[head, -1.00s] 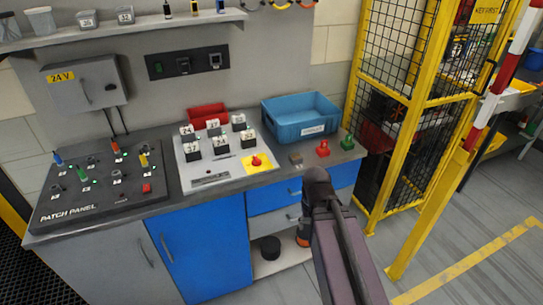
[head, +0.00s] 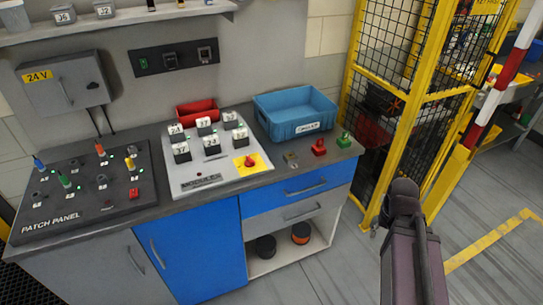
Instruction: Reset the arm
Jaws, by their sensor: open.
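My arm (head: 408,250) rises from the bottom edge at the right of the head view, in front of the grey floor and the yellow cage. Its dark upper joint (head: 403,196) is right of the workbench and apart from it. My gripper does not show; it is out of sight beyond the arm or outside the picture.
The workbench (head: 95,240) carries a patch panel (head: 85,205), a module board (head: 205,182), a red bin (head: 197,110), a blue bin (head: 295,130), and red (head: 319,148) and green (head: 344,140) pieces. A yellow mesh cage (head: 385,140) stands right. Floor (head: 345,275) shows between bench and arm.

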